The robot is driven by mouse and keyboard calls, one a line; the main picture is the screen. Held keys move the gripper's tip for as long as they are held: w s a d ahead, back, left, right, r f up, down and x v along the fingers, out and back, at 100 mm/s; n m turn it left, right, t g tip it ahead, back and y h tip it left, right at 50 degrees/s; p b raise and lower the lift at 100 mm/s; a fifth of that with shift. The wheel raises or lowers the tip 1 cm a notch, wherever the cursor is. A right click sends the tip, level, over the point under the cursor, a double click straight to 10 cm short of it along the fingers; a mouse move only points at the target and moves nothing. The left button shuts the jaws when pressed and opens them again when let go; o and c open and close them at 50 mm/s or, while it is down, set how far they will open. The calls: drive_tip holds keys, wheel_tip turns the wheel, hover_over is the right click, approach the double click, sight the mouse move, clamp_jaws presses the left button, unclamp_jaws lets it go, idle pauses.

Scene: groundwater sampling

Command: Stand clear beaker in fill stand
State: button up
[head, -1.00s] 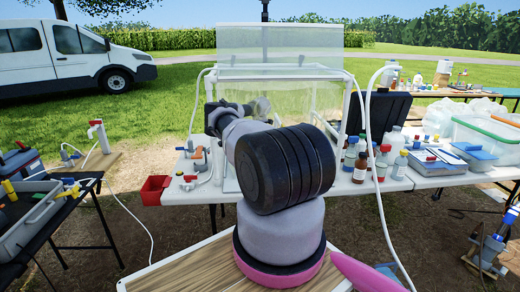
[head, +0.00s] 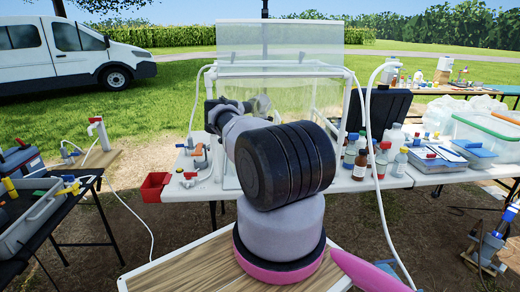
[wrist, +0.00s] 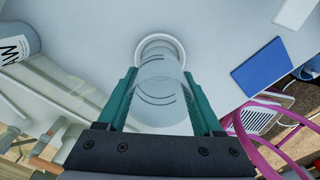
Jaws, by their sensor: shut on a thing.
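The clear beaker (wrist: 160,105) shows in the wrist view as a see-through cylinder with dark curved marks. My gripper (wrist: 160,76) is shut on it, with one teal finger along each side. A round white rim or ring (wrist: 160,38) shows at the beaker's far end, over a pale surface. I cannot tell whether this ring belongs to the fill stand or whether the beaker touches it.
A clear-walled enclosure (head: 283,69) with a white frame stands behind my arm. Several bottles (head: 360,165) crowd the table to its right, and a red bin (head: 154,187) hangs at the left edge. A blue flat item (wrist: 262,68) lies right in the wrist view; a labelled bottle (wrist: 15,42) is left.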

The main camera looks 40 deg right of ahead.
drive_tip(key=shift+f, duration=0.9)
drive_tip(key=shift+f, duration=0.3)
drive_tip(key=o, duration=1.5)
wheel_tip(320, 180, up, 11)
drive_tip(key=shift+f, duration=0.15)
